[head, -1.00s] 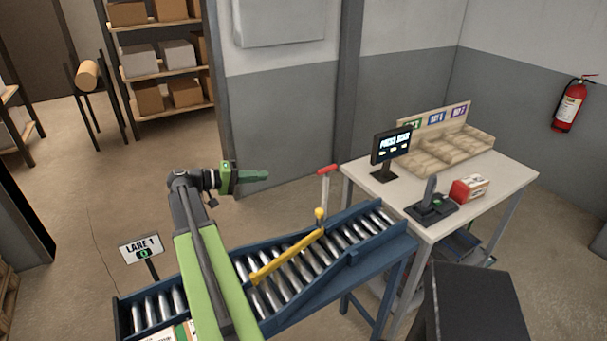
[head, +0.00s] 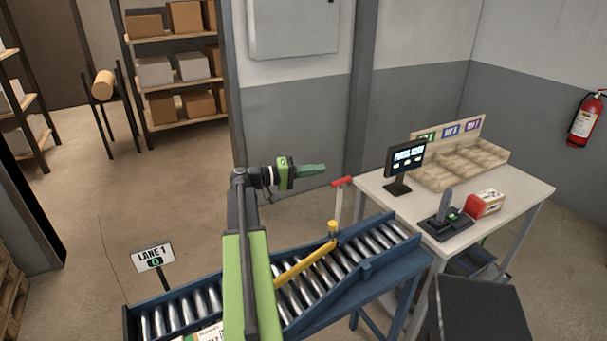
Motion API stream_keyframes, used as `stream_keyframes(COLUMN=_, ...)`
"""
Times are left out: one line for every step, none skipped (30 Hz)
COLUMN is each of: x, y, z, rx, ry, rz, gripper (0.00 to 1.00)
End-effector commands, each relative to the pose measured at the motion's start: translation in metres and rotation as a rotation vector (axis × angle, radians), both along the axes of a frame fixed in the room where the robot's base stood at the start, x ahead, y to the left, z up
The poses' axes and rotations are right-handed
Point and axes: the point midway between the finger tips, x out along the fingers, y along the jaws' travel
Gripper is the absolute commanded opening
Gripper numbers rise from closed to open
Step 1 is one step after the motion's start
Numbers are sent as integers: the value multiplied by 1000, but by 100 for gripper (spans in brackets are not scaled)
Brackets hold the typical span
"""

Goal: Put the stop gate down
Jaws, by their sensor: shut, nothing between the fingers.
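The stop gate is a yellow bar (head: 306,264) that slants across the rollers of the blue conveyor (head: 377,268). Its right end meets a yellow-topped post (head: 332,232) at the far rail; my arm hides its left end. I cannot tell whether the bar touches the rollers. A red handle (head: 342,181) on a pale upright rod stands just behind that post. My gripper (head: 322,169) is shut and empty. Its green fingers point right, in the picture just left of and slightly above the red handle, with a small gap between them.
A LANE 1 sign (head: 153,257) stands at the conveyor's far left side. Labelled cartons (head: 205,333) sit low on the rollers, partly behind my arm. A dark block (head: 478,305) fills the lower right.

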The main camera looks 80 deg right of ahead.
Motion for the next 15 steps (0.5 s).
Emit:
stream_keyframes(x=-11, y=-6, z=0, rx=0, ry=0, rz=-4, gripper=0)
stream_keyframes(x=-16, y=-9, z=0, rx=0, ry=0, rz=-3, gripper=0)
stream_keyframes(x=-23, y=-12, z=-1, rx=0, ry=0, rz=-3, gripper=0)
stream_keyframes(x=-27, y=-3, z=-5, rx=0, ry=-1, rz=-2, gripper=0)
stream_keyframes(x=-30, y=2, z=-7, rx=0, ry=-1, rz=-2, gripper=0)
stream_keyframes(x=-34, y=6, z=-9, rx=0, ry=-1, rz=-2, gripper=0)
stream_keyframes(x=-37, y=9, z=-10, rx=0, ry=-1, rz=-2, gripper=0)
stream_keyframes(x=-39, y=11, z=-11, rx=0, ry=-1, rz=-2, gripper=0)
stream_keyframes(x=-41, y=13, z=-11, rx=0, ry=0, rz=-1, gripper=0)
stream_keyframes(x=-43, y=15, z=-12, rx=0, ry=0, rz=-1, gripper=0)
stream_keyframes(x=-44, y=16, z=-12, rx=0, ry=0, rz=-1, gripper=0)
stream_keyframes(x=-45, y=16, z=-13, rx=0, ry=0, rz=-1, gripper=0)
stream_keyframes(x=-45, y=17, z=-13, rx=0, ry=0, rz=-1, gripper=0)
stream_keyframes(x=-46, y=17, z=-13, rx=0, ry=0, rz=-1, gripper=0)
stream_keyframes(x=-46, y=17, z=-12, rx=0, ry=0, rz=-1, gripper=0)
